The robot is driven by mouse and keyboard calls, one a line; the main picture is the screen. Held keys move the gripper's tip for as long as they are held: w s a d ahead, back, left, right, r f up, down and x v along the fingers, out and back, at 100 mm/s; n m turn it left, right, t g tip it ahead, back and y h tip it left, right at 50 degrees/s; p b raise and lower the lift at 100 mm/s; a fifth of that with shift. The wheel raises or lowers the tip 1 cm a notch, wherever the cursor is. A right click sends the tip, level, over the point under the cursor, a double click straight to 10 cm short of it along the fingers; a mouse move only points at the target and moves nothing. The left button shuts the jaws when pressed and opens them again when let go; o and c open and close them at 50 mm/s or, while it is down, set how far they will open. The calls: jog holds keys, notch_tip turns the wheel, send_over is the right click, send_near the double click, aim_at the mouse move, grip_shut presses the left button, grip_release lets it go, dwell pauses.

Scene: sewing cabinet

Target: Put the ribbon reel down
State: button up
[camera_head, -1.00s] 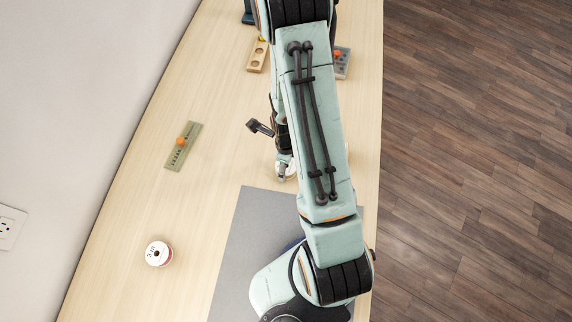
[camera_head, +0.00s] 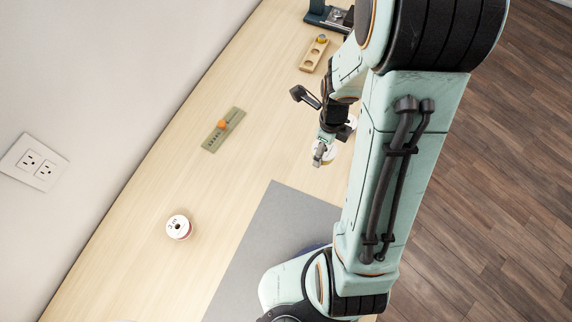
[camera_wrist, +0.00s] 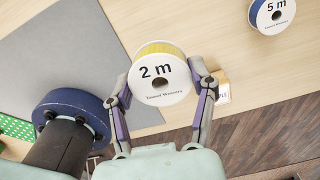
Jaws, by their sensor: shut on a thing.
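A ribbon reel (camera_wrist: 158,77) with a white face marked "2 m" and yellow ribbon sits between the fingers of my gripper (camera_wrist: 160,88) in the wrist view. My gripper is shut on its sides, and the printed face points at the camera. In the head view my gripper (camera_head: 320,158) is over the pale table (camera_head: 150,255), beyond the grey mat's far edge. A white round shape (camera_head: 329,156) shows partly behind the fingertips there. Whether the held reel touches the table I cannot tell.
A "5 m" reel (camera_wrist: 272,13) with blue ribbon lies upper right in the wrist view. A red-ribbon reel (camera_head: 178,228) stands on the left. The grey mat (camera_head: 262,245), a green strip (camera_head: 222,131) with an orange knob, and a wooden holder (camera_head: 314,53) lie around. Table between them is clear.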

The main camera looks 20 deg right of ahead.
jog(key=w+a+n, duration=0.3)
jog(key=w+a, duration=0.1)
jog(key=a, duration=0.2)
jog(key=n, duration=0.2)
send_near(264, 176)
jog(key=shift+n, duration=0.4)
notch_tip(264, 176, down, 6)
jog(key=shift+r, duration=0.15)
jog(key=shift+f, duration=0.25)
jog(key=shift+f, duration=0.1)
jog(key=shift+f, duration=0.4)
jog(key=o, duration=1)
